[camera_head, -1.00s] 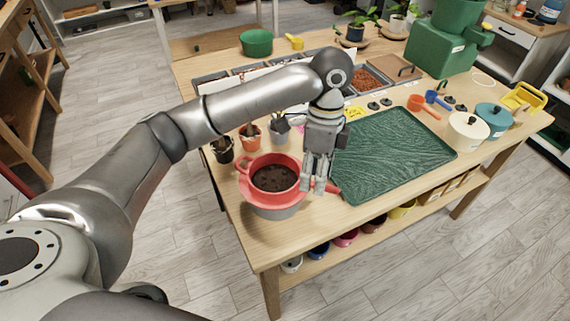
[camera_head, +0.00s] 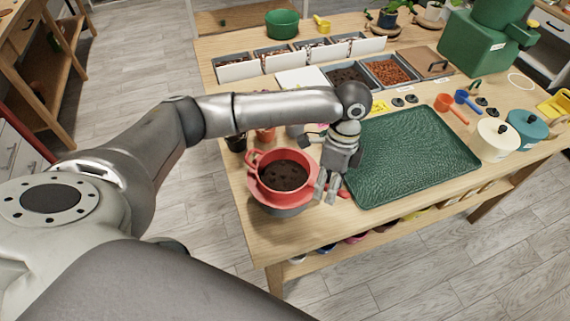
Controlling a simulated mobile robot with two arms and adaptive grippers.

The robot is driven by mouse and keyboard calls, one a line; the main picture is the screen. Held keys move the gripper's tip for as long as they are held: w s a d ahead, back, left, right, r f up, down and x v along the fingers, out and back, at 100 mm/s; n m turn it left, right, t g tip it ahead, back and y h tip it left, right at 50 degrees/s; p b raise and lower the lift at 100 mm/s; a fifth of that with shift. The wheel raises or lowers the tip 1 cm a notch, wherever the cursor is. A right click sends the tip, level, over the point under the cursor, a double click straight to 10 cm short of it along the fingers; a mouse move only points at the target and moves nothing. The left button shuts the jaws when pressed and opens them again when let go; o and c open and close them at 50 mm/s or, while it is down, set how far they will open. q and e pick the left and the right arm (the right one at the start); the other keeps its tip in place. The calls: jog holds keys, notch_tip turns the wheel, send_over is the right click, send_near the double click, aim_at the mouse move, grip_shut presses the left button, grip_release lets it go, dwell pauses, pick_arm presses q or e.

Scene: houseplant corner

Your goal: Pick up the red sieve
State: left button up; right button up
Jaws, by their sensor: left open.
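The red sieve (camera_head: 258,185) sits on top of a grey pot or bowl (camera_head: 272,208) near the front left of the table. Dark soil with lumps (camera_head: 284,176) lies in it. Its red handle (camera_head: 344,193) points to the right and is partly hidden behind my gripper. My left gripper (camera_head: 326,198) is open and points down at the sieve's right side, over the handle. I cannot tell whether the fingers touch the handle. My right gripper is not in view.
A green tray (camera_head: 410,155) lies right of my gripper. Small pots stand behind the sieve, including a dark one (camera_head: 236,142). Bins of material (camera_head: 390,70) line the back. A cream canister (camera_head: 495,138) and a teal canister (camera_head: 527,130) stand at the right. The table's front strip is clear.

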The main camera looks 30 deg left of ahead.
pick_arm(q)
jog(key=shift+s+f, duration=0.2)
jog(key=shift+f, duration=0.45)
jog(key=shift+c, duration=0.6)
jog(key=c, duration=0.5)
grip_shut()
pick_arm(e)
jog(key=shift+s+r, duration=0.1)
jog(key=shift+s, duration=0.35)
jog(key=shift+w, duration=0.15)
